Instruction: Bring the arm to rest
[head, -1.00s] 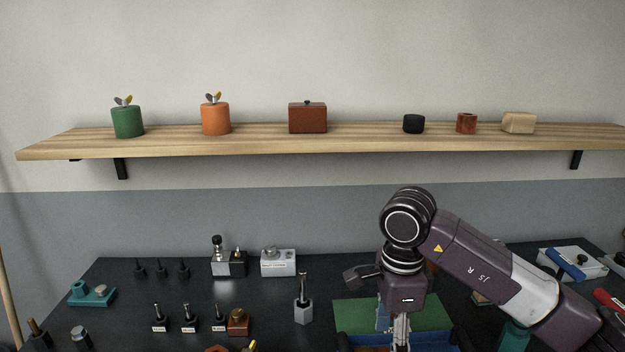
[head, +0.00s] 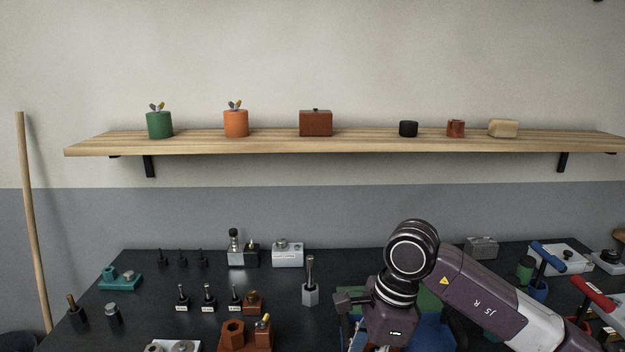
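My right arm comes in from the lower right of the head view and bends down over the right half of the black bench (head: 280,309). Its wrist hangs above a green mat and a blue item, which it partly covers. The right gripper's fingers are at or below the bottom edge and hidden behind the wrist, so I cannot tell their state. My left arm and gripper do not show.
A wooden shelf (head: 270,146) with canisters and small blocks runs along the wall. Tools with black stems (head: 208,297), a grey post (head: 310,286), a brown block (head: 243,336) and red-handled and blue-handled tools (head: 592,292) stand on the bench. A pole (head: 33,220) leans at left.

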